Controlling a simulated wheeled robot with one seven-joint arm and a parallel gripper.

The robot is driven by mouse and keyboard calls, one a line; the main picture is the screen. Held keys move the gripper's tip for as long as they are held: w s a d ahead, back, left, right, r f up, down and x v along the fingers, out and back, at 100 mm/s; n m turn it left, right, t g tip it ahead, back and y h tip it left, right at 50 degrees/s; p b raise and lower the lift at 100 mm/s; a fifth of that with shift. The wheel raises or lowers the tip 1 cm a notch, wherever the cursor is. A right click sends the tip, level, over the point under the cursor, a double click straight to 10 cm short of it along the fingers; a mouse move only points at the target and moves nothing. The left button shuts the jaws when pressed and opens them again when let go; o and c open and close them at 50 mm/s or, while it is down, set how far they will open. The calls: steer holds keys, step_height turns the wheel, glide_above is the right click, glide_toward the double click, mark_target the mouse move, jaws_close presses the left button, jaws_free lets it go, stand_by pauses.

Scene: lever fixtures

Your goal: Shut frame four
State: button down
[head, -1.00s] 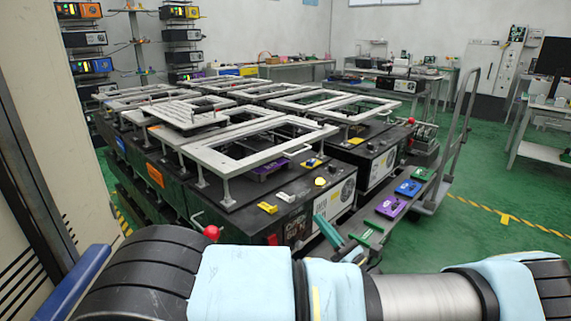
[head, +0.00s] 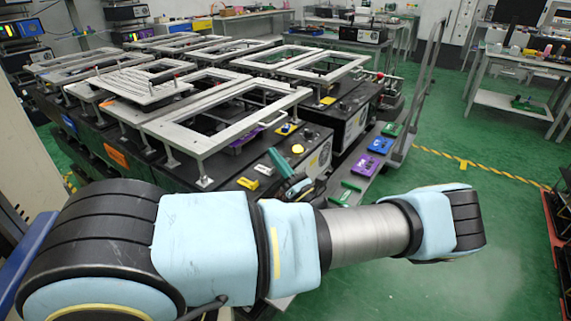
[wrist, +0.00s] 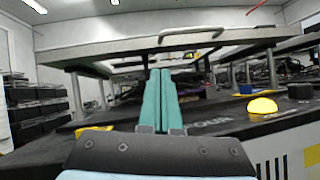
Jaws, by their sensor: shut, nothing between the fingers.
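The nearest light grey frame (head: 185,130) stands on short posts above a black box, with a bar handle (head: 273,119) on its right side. In the wrist view this frame (wrist: 120,48) is seen nearly edge-on, its handle (wrist: 190,31) at the top. Lettering on the box (wrist: 215,121) reads "OUR", its first letter hidden by my fingers.
A yellow button (head: 298,149) and a yellow block (head: 248,183) sit on the box top near my gripper. More grey frames stand behind. Purple (head: 365,165) and blue (head: 380,145) blocks lie on a rail to the right.

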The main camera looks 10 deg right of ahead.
steer(key=shift+w+a+r+p, duration=0.1)
steer(key=shift+w+r+p, duration=0.3)
steer(key=shift+r, duration=0.4)
steer(key=shift+w+a+r+p, duration=0.1)
steer(key=shift+w+r+p, duration=0.3)
steer(key=shift+r, duration=0.35)
steer(key=shift+w+a+r+p, duration=0.1)
steer(key=shift+w+r+p, duration=0.25)
steer(key=shift+r, duration=0.45)
steer(key=shift+r, duration=0.1)
steer(key=shift+r+g+p, duration=0.4)
steer(key=shift+r+p, duration=0.55)
